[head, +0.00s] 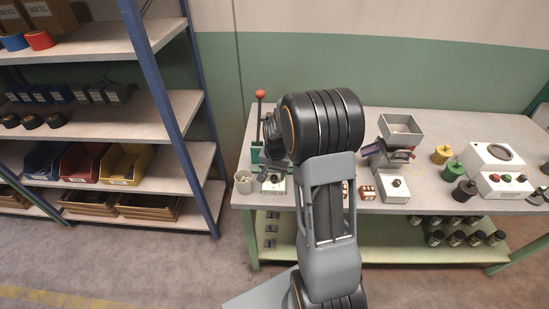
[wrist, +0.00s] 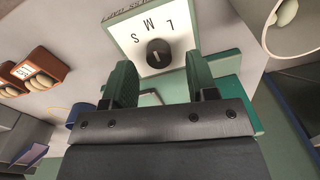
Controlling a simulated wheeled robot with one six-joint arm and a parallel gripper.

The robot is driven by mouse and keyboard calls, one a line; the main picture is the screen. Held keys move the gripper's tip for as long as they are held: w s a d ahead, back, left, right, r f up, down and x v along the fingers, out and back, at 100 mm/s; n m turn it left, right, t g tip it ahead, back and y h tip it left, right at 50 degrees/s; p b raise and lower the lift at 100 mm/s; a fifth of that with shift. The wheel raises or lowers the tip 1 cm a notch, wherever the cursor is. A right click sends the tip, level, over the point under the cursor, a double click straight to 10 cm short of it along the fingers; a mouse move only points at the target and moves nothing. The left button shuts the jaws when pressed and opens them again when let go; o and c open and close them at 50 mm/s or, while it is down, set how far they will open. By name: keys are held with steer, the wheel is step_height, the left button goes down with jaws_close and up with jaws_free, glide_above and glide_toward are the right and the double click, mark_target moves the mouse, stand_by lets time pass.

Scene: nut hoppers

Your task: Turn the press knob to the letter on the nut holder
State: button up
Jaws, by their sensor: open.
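The press knob (wrist: 159,53) is a black dial with a pale mark, on a white panel (wrist: 125,30) lettered S, M and L. The panel appears upside down in the wrist view. I cannot tell for certain which letter the mark faces. My gripper (wrist: 161,84) is open, its dark green fingers either side of the knob in the picture; I see no contact. In the head view the panel (head: 273,186) stands at the foot of the green press (head: 257,152); my arm partly hides this area. A brown nut holder (wrist: 36,75) has pale nuts and a white label, too small to read.
A cup of nuts (head: 243,181) stands left of the panel. Right of my arm are a small nut box (head: 367,192), a hopper machine (head: 401,130) with its own knob box (head: 393,187), and yellow and black canisters. Shelving stands left, across a floor gap.

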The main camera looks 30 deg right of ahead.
mark_target(276, 177)
step_height(276, 177, up, 12)
steer(key=shift+s+d, duration=0.15)
steer(key=shift+d, duration=0.05)
stand_by(0.7)
